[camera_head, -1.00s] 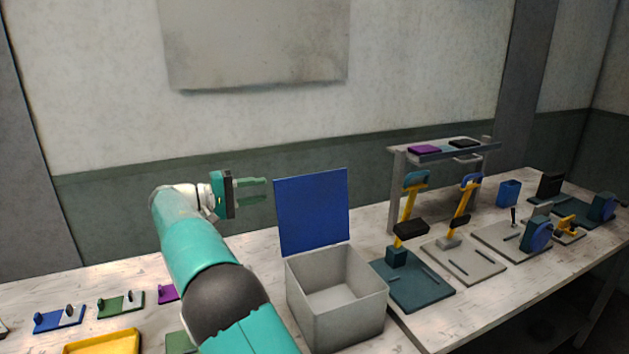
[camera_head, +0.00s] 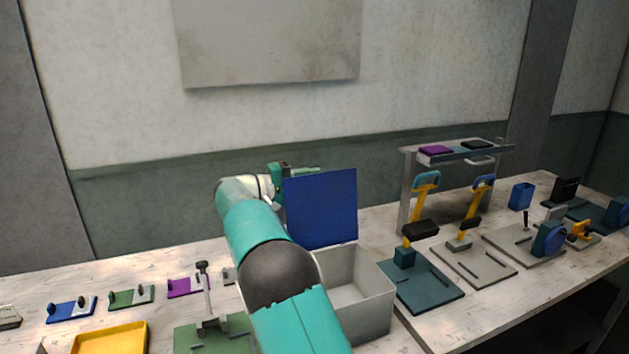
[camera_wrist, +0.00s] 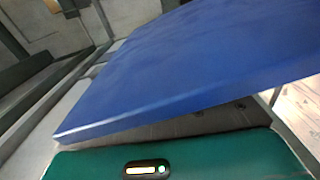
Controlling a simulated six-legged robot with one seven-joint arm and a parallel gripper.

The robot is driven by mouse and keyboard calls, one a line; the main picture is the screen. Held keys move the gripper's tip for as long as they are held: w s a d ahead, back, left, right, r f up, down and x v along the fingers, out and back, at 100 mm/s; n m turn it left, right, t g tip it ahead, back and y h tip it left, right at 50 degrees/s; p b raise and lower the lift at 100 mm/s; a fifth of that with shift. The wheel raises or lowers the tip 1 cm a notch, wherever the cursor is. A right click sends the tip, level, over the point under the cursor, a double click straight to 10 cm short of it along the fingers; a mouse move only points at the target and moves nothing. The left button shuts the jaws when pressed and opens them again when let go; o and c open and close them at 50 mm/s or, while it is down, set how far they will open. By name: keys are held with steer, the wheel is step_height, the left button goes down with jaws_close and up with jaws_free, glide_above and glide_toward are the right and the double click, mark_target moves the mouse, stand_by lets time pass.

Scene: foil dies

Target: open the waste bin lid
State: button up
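The waste bin is an open-topped grey box (camera_head: 370,290) in the middle of the head view. Its blue lid (camera_head: 322,210) stands upright at the back edge, so the bin is open. My gripper (camera_head: 308,171) is at the lid's upper left. One green finger shows above the lid's top edge, and the lid hides the rest. In the wrist view the blue lid (camera_wrist: 190,70) lies slanted across the picture, close to the green gripper body. I cannot tell whether the gripper touches the lid or how far apart the fingers are.
Right of the bin, a teal base with a yellow lever (camera_head: 420,285) stands close by. Beyond it are a grey lever base (camera_head: 470,262) and a small shelf (camera_head: 455,150). A yellow tray (camera_head: 110,338) and a green base (camera_head: 210,335) are at the left. A wall is behind.

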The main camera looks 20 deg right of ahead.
mark_target(322, 206)
steer(key=shift+d, duration=0.75)
jaws_close()
steer(key=shift+s, duration=0.1)
steer(key=s+m, duration=0.1)
steer(key=s, duration=0.1)
steer(key=s+r+m, duration=0.1)
steer(key=s, duration=0.2)
steer(key=shift+s+a+r+m, duration=0.2)
steer(key=shift+s+m, duration=0.1)
steer(key=shift+s, duration=0.25)
